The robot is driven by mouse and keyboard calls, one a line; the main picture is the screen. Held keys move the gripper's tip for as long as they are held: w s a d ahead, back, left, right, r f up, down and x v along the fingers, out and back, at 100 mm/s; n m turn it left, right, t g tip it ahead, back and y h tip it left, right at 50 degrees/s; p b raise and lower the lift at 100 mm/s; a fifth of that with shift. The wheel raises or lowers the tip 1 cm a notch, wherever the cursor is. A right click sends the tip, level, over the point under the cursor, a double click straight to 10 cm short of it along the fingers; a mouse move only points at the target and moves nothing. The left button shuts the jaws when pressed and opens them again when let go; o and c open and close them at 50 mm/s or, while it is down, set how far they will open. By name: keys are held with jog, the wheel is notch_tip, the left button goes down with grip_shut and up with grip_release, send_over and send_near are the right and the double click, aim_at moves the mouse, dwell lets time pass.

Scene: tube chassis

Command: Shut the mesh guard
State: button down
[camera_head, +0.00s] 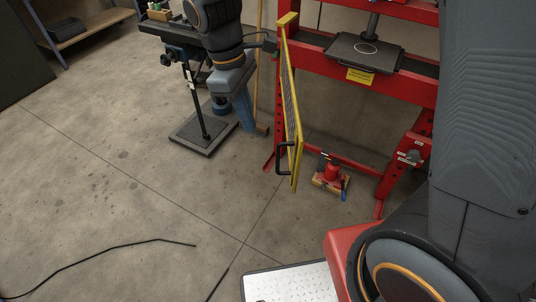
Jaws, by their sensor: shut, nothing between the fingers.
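The mesh guard (291,95) is a tall yellow-framed panel on the left side of the red press (281,110). It stands swung open, out from the press front toward me, and shows nearly edge-on. A black handle (278,158) is on its lower near end.
The press has a dark plate (363,52) on its bed. A red bottle jack (331,172) stands on the floor between its legs. A drill-like machine on a dark base (205,135) stands left of the press. A black cable (110,248) lies on the open floor at left.

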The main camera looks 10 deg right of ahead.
jog(key=s+d+f+n+p, duration=0.1)
jog(key=s+d+f+p, duration=0.1)
jog(key=f, duration=0.8)
jog(key=shift+d+n+h+p, duration=0.3)
jog(key=shift+d+n+p, duration=0.1)
jog(key=shift+d+p, duration=0.65)
jog(key=shift+d+f, duration=0.1)
